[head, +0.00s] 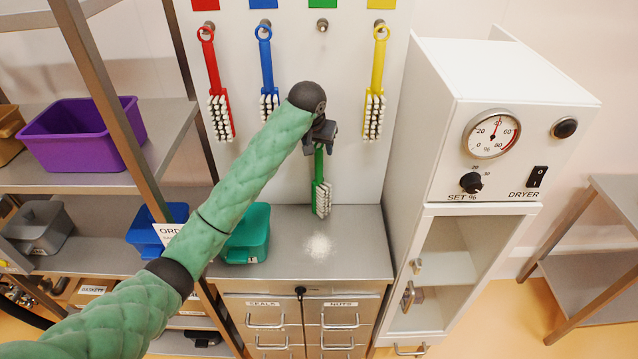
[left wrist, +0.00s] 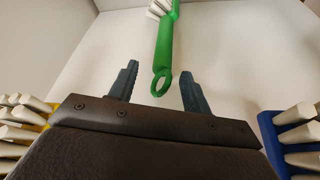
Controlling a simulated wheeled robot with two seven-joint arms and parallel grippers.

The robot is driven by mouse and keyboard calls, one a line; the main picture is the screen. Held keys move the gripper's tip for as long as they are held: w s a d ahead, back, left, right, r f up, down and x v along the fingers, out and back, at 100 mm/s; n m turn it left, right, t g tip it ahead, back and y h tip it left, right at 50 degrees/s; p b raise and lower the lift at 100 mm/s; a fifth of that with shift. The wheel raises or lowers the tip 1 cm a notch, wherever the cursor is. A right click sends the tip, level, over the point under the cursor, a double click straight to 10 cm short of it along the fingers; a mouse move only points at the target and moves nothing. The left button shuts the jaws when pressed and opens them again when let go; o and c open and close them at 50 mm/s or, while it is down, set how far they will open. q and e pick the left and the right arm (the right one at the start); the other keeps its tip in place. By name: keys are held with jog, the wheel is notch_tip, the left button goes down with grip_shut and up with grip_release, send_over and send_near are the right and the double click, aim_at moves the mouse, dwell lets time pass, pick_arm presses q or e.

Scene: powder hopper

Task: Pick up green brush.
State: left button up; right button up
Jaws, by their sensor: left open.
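The green brush (head: 320,180) is upright in front of the white board, with its ring end up and its white bristles low, near the grey cabinet top. Whether it touches the top or the board I cannot tell. My left gripper (head: 321,135) is at the brush's upper end and hides the ring in the head view. In the left wrist view the left gripper (left wrist: 160,84) is open, and the ring of the green brush (left wrist: 162,62) shows in the gap between the fingers, with space on both sides. My right gripper is not in view.
Red (head: 215,85), blue (head: 266,65) and yellow (head: 376,85) brushes hang on the board. The peg (head: 322,25) under the green label is bare. A teal bin (head: 248,236) stands on the cabinet (head: 345,255); a white dryer (head: 500,95) stands right.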

aim_at(318, 150)
pick_arm(q)
jog(key=shift+a+x, duration=0.2)
jog(key=shift+x, duration=1.6)
jog(key=shift+s, duration=0.15)
grip_shut()
